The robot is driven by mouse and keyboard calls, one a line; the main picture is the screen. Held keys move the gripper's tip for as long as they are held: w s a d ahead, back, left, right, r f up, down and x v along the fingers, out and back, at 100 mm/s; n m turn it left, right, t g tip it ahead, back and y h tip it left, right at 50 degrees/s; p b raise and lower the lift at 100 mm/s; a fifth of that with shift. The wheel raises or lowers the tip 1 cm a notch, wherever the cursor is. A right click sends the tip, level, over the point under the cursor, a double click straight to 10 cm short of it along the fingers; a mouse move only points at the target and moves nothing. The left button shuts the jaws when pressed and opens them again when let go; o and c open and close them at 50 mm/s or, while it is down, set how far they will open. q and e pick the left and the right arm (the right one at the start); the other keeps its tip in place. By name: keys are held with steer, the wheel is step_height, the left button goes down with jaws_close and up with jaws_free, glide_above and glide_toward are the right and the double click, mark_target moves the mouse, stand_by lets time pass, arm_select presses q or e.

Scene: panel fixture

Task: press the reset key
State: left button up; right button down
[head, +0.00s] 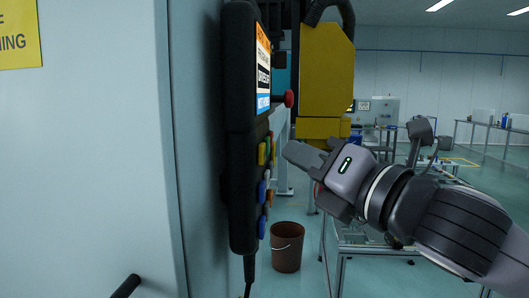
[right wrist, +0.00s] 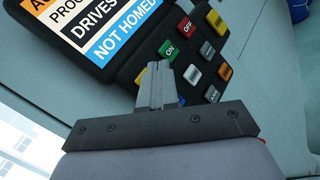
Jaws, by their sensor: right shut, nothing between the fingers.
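The black control pendant (head: 238,130) hangs upright beside the cabinet, seen nearly edge-on in the head view. In the right wrist view, its keypad shows a green ON key (right wrist: 168,49), a red OFF key (right wrist: 187,27), an orange key (right wrist: 225,72), a yellow key (right wrist: 215,20) and several grey keys. A blue key (right wrist: 181,100) is partly hidden behind my fingers. I cannot read a reset label on any key. My right gripper (head: 298,154) is shut and empty, its tips pointing at the keypad. In the head view a gap shows between tips and keys. My left gripper is out of view.
The pendant's screen (right wrist: 105,25) reads "NOT HOMED". A pale cabinet (head: 95,150) fills the left. A yellow machine part (head: 325,75) stands behind, with a brown bucket (head: 287,247) on the floor.

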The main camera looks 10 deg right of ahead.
steer(key=d, duration=0.2)
steer(key=s+d, duration=0.1)
steer(key=d, duration=0.1)
steer(key=shift+s, duration=0.1)
stand_by(0.6)
steer(key=w+f+m+g+h, duration=0.1)
steer(key=w+f+m, duration=0.1)
steer(key=f+m, duration=0.95)
steer(key=w+f+m+g+h, duration=0.15)
steer(key=f+m, duration=0.45)
steer(key=f, duration=1.1)
steer(key=s+d+f+m+g+h, duration=0.2)
steer(key=s+f+m, duration=0.5)
steer(key=f, duration=0.7)
steer(key=s+d+f+m+g+h, duration=0.2)
steer(key=s+f+m, duration=0.5)
steer(key=s+f, duration=0.5)
step_height(320, 180, down, 3)
steer(key=shift+s+d+r+h, duration=0.2)
steer(key=shift+d+h, duration=0.25)
steer(key=shift+m, duration=0.25)
